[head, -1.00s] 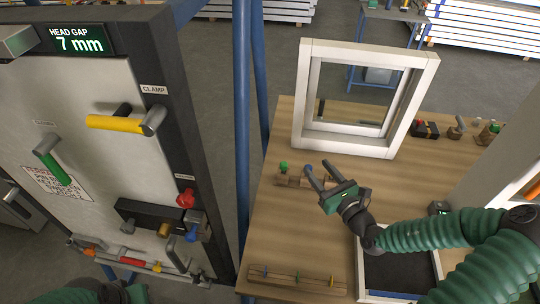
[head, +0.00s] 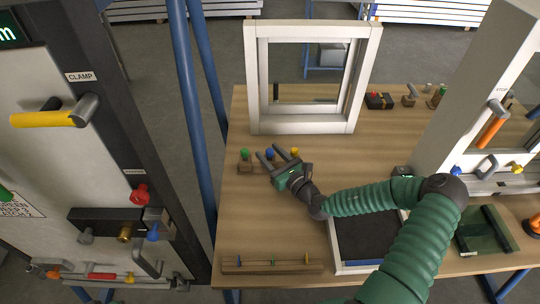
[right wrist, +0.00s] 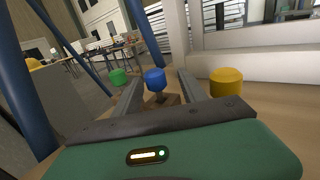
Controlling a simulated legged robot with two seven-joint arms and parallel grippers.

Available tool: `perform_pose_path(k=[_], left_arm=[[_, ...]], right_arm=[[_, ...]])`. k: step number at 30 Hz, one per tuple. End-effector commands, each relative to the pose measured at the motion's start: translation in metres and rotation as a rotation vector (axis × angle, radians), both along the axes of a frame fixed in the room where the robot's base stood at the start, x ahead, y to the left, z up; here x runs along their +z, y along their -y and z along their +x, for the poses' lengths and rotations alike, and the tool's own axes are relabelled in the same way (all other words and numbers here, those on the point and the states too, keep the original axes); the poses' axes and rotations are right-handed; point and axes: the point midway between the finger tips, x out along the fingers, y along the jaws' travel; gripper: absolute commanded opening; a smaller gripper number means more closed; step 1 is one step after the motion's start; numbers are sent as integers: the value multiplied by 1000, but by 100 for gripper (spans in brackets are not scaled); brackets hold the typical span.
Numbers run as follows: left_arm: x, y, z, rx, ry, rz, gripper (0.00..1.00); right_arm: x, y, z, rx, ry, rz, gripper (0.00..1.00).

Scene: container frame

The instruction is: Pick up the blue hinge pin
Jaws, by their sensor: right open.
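The blue hinge pin, with a round blue head (head: 270,153), stands upright in a wooden block on the table. It also shows in the right wrist view (right wrist: 154,77), between my two fingers and near their tips. A green-headed pin (head: 244,153) stands to its left and a yellow-headed one (head: 295,152) to its right. My right gripper (head: 268,155) is open and empty, with a finger on each side of the blue pin. Whether the fingers touch it cannot be told. My left gripper is not in view.
A white frame (head: 302,127) stands behind the pins. A wooden strip (head: 255,268) with several small pins lies at the table's front. A dark tray (head: 368,238) sits below my right arm. A panel with a yellow clamp handle (head: 42,119) stands at left.

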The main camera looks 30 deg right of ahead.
Motion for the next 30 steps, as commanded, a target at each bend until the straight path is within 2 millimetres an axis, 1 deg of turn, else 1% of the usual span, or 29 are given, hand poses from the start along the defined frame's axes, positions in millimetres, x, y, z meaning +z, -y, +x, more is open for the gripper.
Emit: perform_pose_path(k=[4,15,26,29,30], left_arm=[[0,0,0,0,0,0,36],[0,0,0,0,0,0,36],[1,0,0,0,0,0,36],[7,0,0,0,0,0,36],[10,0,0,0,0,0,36]], right_arm=[[1,-1,0,1,0,-1,49],[0,0,0,1,0,-1,1],[2,0,0,0,-1,-1,0],[16,1,0,1,1,-4,0],[25,0,0,2,2,-6,0]])
